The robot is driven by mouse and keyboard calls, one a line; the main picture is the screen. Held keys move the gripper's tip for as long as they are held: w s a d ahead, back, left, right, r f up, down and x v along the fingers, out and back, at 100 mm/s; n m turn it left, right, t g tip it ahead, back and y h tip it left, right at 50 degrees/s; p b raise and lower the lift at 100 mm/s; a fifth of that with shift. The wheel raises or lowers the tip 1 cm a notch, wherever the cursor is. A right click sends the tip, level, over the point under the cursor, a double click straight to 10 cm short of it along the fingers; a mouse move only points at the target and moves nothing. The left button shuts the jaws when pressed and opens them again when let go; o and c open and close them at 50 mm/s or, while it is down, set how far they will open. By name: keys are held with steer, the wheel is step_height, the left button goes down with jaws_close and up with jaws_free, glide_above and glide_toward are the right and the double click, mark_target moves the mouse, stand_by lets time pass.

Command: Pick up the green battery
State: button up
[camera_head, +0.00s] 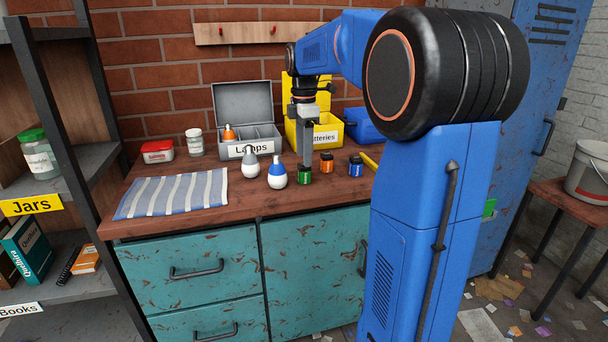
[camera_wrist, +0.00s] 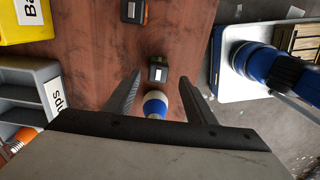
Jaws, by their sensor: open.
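The green battery (camera_head: 304,177) stands upright on the wooden workbench, between the blue-and-white lamp and the orange battery. It also shows in the wrist view as a dark block (camera_wrist: 158,72), just beyond the fingertips and roughly between their lines. My gripper (camera_head: 306,162) is open and empty, pointing down, with its fingers over the green battery in the head view. In the wrist view, my gripper (camera_wrist: 162,82) has its two fingers spread. I cannot tell the exact height gap between fingertips and battery.
A blue-and-white lamp (camera_head: 277,176) stands close left of the green battery, with a grey lamp (camera_head: 250,163) beyond it. The orange battery (camera_head: 327,163) and blue battery (camera_head: 356,167) stand to the right. Behind are the grey Lamps box (camera_head: 246,104) and yellow Batteries box (camera_head: 329,134).

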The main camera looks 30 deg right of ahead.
mark_target(304, 172)
steer(key=shift+w+d+f, duration=0.1)
steer(key=shift+w+f, duration=0.05)
steer(key=shift+f, duration=3.45)
steer(key=shift+c, duration=0.6)
steer(key=c, duration=1.1)
